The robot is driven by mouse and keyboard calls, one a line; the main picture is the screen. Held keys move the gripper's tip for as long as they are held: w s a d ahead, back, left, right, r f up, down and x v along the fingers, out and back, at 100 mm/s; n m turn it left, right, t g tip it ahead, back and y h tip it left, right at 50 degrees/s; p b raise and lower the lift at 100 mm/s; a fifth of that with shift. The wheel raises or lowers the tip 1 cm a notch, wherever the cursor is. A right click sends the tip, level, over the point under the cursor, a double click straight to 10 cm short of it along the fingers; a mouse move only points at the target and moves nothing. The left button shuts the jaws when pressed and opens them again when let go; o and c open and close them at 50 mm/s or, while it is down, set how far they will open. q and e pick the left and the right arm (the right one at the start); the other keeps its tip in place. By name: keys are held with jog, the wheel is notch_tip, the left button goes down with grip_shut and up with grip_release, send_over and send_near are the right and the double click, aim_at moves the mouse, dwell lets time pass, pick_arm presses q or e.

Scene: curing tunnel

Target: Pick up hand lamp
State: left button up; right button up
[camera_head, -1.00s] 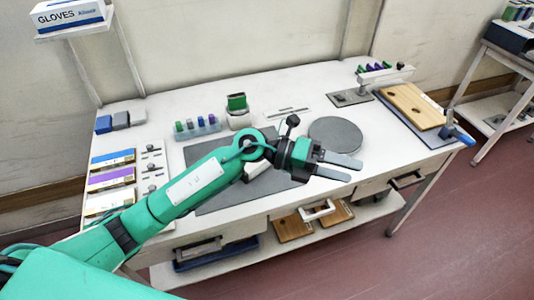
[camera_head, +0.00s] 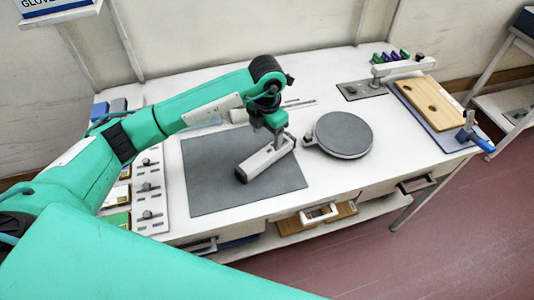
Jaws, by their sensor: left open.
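The hand lamp (camera_head: 262,164) appears to be the long white bar-shaped thing with a dark end, lying slantwise on the dark grey mat (camera_head: 215,175). My left gripper (camera_head: 277,138) points down over its far right end. The jaws are open and seen nearly edge-on; the fingers look to be at or just above the lamp, and I cannot tell whether they touch it. My left wrist hides what is behind it. My right gripper is not in view.
A round grey turntable (camera_head: 343,134) stands right of the mat. A wooden board (camera_head: 430,103) lies on a tray at the right, beside a blue-handled tool (camera_head: 474,137). A white clamp arm (camera_head: 403,66) stands at the back. The table's front right is clear.

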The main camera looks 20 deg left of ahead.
aim_at(267, 153)
pick_arm(q)
notch_tip(267, 153, down, 3)
jog(key=shift+r, duration=0.1)
jog(key=shift+f+p, duration=0.4)
jog(key=shift+f, duration=0.45)
notch_tip(267, 153, down, 4)
jog(key=shift+r+p, duration=0.25)
jog(key=shift+p, duration=0.85)
jog(key=shift+f, duration=0.5)
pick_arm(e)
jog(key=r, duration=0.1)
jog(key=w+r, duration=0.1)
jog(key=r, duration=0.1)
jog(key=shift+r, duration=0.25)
pick_arm(q)
jog(key=c, duration=1.3)
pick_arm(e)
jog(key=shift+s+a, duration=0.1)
pick_arm(q)
jog(key=shift+r, duration=0.1)
